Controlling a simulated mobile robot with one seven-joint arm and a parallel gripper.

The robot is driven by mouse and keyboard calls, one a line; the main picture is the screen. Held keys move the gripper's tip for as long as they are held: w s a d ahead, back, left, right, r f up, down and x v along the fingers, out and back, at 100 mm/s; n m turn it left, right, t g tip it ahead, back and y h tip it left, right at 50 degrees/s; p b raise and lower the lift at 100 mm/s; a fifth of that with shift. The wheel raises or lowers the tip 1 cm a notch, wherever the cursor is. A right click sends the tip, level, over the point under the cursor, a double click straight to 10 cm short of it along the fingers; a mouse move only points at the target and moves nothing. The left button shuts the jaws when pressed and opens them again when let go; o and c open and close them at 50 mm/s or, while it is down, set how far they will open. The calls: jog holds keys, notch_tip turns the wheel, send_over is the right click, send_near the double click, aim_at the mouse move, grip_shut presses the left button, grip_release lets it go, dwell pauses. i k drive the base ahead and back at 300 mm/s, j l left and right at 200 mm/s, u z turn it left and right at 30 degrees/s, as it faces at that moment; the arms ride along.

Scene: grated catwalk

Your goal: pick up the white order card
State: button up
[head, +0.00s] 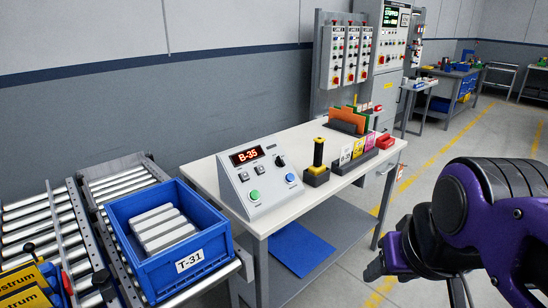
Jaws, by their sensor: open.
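The white order card (346,154) stands upright in a dark holder (366,162) on the white-topped table (285,145). It is the leftmost of a short row. A yellow card (358,148) and a pink card (370,140) stand beside it. Dark print shows on the white card, too small to read surely. My gripper (380,268) is at the lower right, in front of the table and well apart from the cards. It is open, with nothing seen in it; its fingers are partly hidden by the wrist.
A control box (262,184) reading B-35 and a black-and-yellow handled tool (317,161) stand left of the cards. A red block (386,142) and upright folders (352,118) are close by. A blue crate (130,260) sits on the roller conveyor. Open floor lies to the right.

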aim_at(345, 156)
jog(key=k+j+z, duration=0.1)
jog(key=k+j, duration=0.35)
jog(key=j, duration=0.2)
jog(key=k+j+z, duration=0.15)
jog(key=k+j, duration=0.3)
jog(key=j, duration=0.2)
jog(key=k+j, duration=0.15)
jog(key=j, duration=0.2)
jog(key=k+j+z, duration=0.1)
jog(key=j, duration=0.3)
jog(key=k+j, duration=0.1)
jog(key=j, duration=0.3)
jog(key=j+z, duration=0.1)
jog(key=j, duration=0.3)
jog(key=i+j+z, duration=0.15)
jog(key=i+l+z, duration=0.45)
jog(key=i+z, duration=0.25)
jog(key=i+l+z, duration=0.1)
jog(key=i+z, duration=0.3)
jog(key=i, duration=0.55)
jog(key=i+l+u, duration=0.1)
jog(key=i+u, duration=0.15)
jog(key=i, duration=0.25)
jog(key=i+l+u, duration=0.3)
jog(key=i, duration=0.2)
jog(key=j, duration=0.1)
